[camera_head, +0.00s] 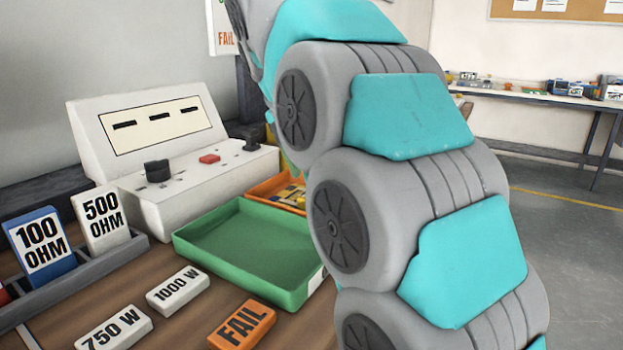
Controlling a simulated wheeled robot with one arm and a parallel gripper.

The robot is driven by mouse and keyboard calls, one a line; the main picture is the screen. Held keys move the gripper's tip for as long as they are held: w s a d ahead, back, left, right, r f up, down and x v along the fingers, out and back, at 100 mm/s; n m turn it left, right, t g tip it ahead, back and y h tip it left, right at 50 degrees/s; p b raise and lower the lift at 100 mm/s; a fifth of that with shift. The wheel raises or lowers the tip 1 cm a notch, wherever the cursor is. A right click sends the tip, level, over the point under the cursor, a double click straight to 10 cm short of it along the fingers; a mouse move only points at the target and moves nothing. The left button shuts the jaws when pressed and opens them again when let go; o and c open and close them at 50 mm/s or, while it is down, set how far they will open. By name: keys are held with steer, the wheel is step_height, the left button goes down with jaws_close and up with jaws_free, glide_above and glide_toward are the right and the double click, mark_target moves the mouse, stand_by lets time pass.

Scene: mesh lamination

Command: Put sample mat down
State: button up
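No sample mat can be made out in this view. A green tray (187,247) lies on the wooden table (60,318), and its visible floor looks empty. Its right end is partly hidden by my arm. My grey and teal arm fills the middle and right of the view, and my gripper is not visible, so I cannot tell what it holds.
A white tester (165,187) with a black knob and red button stands behind the tray. An orange tray (262,188) with small items sits beside it. Blocks marked 750 W (115,328), 1000 W (178,290) and FAIL (242,325) lie in front. A rack (95,270) holds 100 OHM (40,246) and 500 OHM (101,219) blocks.

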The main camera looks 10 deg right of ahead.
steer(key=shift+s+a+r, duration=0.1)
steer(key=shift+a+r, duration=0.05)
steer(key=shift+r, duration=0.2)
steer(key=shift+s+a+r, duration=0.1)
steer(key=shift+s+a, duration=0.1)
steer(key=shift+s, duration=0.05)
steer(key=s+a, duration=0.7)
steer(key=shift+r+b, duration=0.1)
steer(key=shift+b, duration=0.25)
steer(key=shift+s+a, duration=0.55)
